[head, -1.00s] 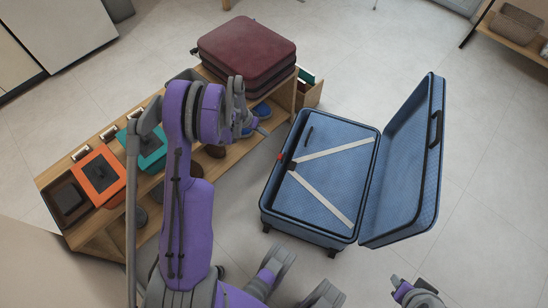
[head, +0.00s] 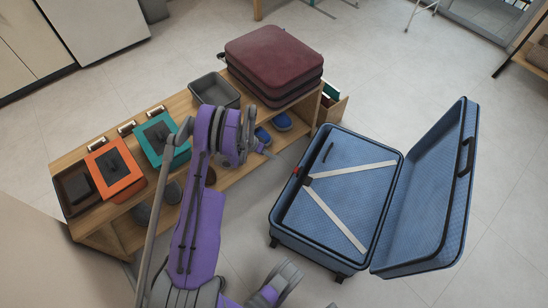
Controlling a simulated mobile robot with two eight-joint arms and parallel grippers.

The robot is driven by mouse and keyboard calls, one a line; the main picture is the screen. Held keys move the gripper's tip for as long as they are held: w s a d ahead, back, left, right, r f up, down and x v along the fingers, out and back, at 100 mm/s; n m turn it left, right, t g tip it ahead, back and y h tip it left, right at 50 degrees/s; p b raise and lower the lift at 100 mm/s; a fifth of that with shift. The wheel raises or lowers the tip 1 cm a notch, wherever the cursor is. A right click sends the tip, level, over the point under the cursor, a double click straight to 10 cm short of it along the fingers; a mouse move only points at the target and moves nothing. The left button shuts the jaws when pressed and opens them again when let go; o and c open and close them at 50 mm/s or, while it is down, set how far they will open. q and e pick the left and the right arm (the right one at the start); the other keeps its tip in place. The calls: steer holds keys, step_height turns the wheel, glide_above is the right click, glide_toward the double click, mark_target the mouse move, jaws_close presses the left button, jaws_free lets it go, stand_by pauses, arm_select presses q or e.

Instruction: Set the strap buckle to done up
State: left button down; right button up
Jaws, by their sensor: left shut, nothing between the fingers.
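The open blue suitcase (head: 290,235) lies on the floor at right, with its lid (head: 428,205) standing tilted up along its right side. Two pale straps (head: 350,170) spread in a V inside the base. They meet at a small dark buckle (head: 308,181) near the left inner wall. A small red piece (head: 296,170) shows on the rim beside it. It is too small to tell whether the buckle is fastened. My left gripper (head: 269,154) is shut and empty, left of the suitcase and apart from it.
A low wooden bench (head: 180,115) stands at left, bearing an orange box (head: 128,186), a teal box (head: 150,152), a grey bin (head: 213,86) and a maroon suitcase (head: 272,55). Shoes sit on its lower shelf. Floor is clear behind and right of the suitcase.

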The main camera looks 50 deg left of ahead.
mark_target(297, 171)
arm_select(q)
steer(key=w+d+f+b, duration=0.2)
steer(key=w+d+f, duration=0.2)
steer(key=d+f, duration=0.2)
steer(key=shift+w+f, duration=0.2)
steer(key=shift+w, duration=0.15)
